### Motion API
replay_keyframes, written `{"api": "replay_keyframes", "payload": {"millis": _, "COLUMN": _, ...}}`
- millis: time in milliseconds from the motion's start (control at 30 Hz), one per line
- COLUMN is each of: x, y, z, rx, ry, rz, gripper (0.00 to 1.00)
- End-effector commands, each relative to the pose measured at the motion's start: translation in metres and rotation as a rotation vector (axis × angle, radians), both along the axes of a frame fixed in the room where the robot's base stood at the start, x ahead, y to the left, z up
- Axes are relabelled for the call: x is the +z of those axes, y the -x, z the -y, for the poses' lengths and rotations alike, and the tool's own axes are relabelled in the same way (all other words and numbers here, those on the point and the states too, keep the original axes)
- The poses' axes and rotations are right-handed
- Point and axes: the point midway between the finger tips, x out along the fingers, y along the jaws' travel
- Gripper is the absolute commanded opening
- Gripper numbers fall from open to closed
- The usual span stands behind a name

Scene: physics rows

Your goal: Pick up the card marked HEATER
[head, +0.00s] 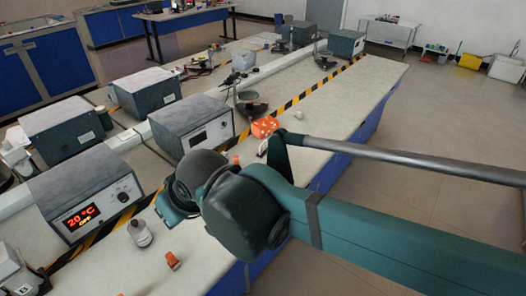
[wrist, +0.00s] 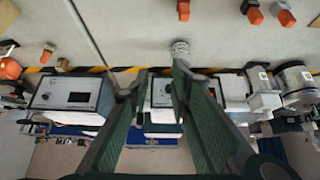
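I cannot make out a card marked HEATER in either view. A small white piece (head: 262,148) lies beside an orange spotted object in the head view, but no lettering on it is readable. My gripper (wrist: 160,72) shows in the wrist view with its two dark green fingers spread apart and nothing between the tips. A pale, round-topped object (wrist: 180,48) is near the right fingertip; I cannot tell whether they touch. In the head view my arm hides the gripper's fingers and part of the bench.
A heater-like box reading 20 °C OFF (head: 85,205) and another grey box (head: 195,128) stand along the striped tape. A bottle (head: 139,233), an orange piece (head: 173,261) and the orange spotted object (head: 264,127) are on the bench (head: 335,115). Its far right is mostly clear.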

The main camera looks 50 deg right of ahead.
Motion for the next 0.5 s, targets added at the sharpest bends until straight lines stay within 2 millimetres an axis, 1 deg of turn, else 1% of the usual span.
{"api": "replay_keyframes", "payload": {"millis": 167, "x": 0.006, "y": -0.011, "z": 0.011, "rx": -0.039, "ry": -0.006, "rz": -0.009, "gripper": 0.21}}
{"api": "replay_keyframes", "payload": {"millis": 267, "x": 0.01, "y": -0.021, "z": 0.021, "rx": -0.076, "ry": -0.011, "rz": -0.018, "gripper": 0.21}}
{"api": "replay_keyframes", "payload": {"millis": 500, "x": 0.018, "y": -0.048, "z": 0.053, "rx": -0.186, "ry": -0.026, "rz": -0.044, "gripper": 0.21}}
